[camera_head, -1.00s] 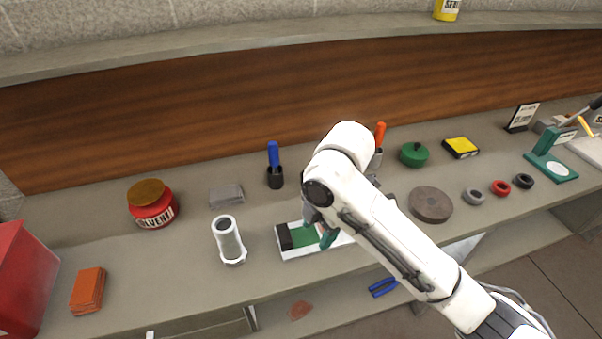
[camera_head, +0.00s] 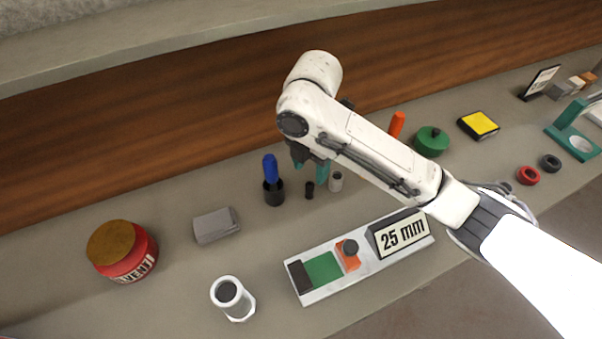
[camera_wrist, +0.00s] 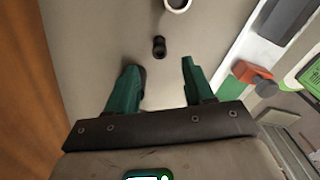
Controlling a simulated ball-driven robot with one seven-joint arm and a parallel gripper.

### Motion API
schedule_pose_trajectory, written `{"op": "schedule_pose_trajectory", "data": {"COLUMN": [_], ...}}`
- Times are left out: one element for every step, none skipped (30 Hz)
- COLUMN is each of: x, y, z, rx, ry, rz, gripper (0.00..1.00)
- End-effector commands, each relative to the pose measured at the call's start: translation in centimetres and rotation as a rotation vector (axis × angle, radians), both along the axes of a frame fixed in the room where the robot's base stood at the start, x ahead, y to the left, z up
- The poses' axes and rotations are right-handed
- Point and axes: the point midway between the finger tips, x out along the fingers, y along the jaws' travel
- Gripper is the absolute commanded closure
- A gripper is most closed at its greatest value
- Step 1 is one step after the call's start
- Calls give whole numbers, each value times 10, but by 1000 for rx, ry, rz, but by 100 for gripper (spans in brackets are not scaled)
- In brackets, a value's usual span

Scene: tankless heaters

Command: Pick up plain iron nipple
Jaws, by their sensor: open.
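A small dark cylinder, which looks like the plain iron nipple (camera_head: 309,190), stands on the bench just below my gripper in the head view. In the wrist view the nipple (camera_wrist: 159,46) lies ahead of the fingertips, in line with the gap between them. My gripper (camera_head: 311,172) has teal fingers spread apart with nothing between them; the wrist view also shows the open gripper (camera_wrist: 161,68). A lighter grey hollow cylinder (camera_head: 336,182) stands close to the right of the nipple.
A blue-handled tool in a black holder (camera_head: 273,192) stands left of the nipple. A 25 mm gauge tray (camera_head: 330,290) lies in front. A white pipe fitting (camera_head: 234,300), grey block (camera_head: 215,225) and red solvent jar (camera_head: 125,255) are further left. The wooden back panel (camera_head: 150,130) rises behind.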

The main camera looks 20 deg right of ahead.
Motion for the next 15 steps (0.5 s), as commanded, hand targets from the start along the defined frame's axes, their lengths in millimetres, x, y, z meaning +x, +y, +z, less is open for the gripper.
{"op": "schedule_pose_trajectory", "data": {"x": [0, 0, -1, -1, -1, -1, -1, -1, -1, -1, -1, -1, -2, -2, -2], "y": [0, 0, 1, 1, 1, 1, 1, 0, 0, 0, -1, -1, -1, -1, -2], "z": [-3, -6, -10, -13, -17, -20, -23, -25, -28, -30, -33, -39, -43, -48, -54], "rx": [1, 1, 3, 3, 3, 3, 2, 2, 2, 1, 0, 0, 0, 0, -1], "ry": [2, 2, 3, 3, 3, 3, 2, 2, 3, 3, 4, 2, 3, 3, 4], "rz": [0, 0, -1, -1, -1, 0, -1, -2, -2, -2, -2, -1, -2, -3, -2], "gripper": [48, 48, 48, 48, 48, 48, 48, 48, 48, 48, 48, 48, 48, 48, 48]}}
